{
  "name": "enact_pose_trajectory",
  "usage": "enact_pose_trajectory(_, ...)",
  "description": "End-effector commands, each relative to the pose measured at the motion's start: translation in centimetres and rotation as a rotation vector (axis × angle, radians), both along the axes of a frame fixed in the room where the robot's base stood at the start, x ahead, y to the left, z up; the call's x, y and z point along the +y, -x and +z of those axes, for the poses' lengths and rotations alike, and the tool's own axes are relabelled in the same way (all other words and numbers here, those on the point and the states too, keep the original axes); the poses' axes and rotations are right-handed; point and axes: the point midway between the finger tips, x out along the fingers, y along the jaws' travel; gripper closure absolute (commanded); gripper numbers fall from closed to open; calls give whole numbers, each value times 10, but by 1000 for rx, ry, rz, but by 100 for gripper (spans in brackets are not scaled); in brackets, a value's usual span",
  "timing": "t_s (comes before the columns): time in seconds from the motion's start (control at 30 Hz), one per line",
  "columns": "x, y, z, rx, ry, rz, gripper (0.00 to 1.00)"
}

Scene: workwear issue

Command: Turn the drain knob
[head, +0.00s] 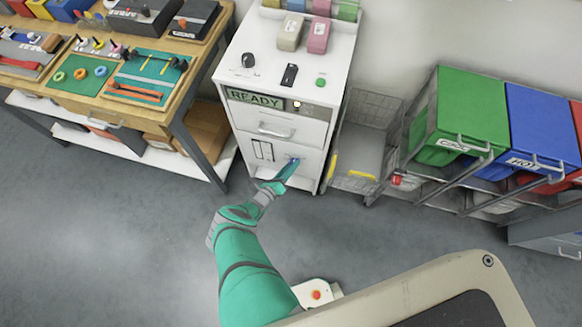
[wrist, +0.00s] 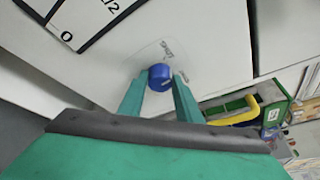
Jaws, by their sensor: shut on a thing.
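The drain knob is a small blue round knob (wrist: 160,77) on the white front of a cabinet, in the middle of the wrist view. In the head view it shows as a speck of blue (head: 294,160) low on the white cabinet (head: 267,182), at the tip of my arm. My gripper (wrist: 159,84) has its two green fingers on either side of the knob and is shut on it. Lettering on the panel beside the knob is too small and tilted to read surely. My gripper (head: 291,164) reaches the cabinet from the front in the head view.
A black-framed level panel (wrist: 72,20) is beside the knob. A drawer handle (head: 275,131) and a green READY display (head: 254,99) are above. A grey wire cart (head: 363,140) stands right of the cabinet. A wooden workbench (head: 187,95) stands left. Grey floor in front is clear.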

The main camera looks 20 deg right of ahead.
Motion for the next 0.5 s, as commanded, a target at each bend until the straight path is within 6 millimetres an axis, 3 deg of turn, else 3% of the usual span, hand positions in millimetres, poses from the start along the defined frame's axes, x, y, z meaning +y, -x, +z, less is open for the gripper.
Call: enact_pose_trajectory(0.5, -3, 3, -1, 29, 44, -4, 91)
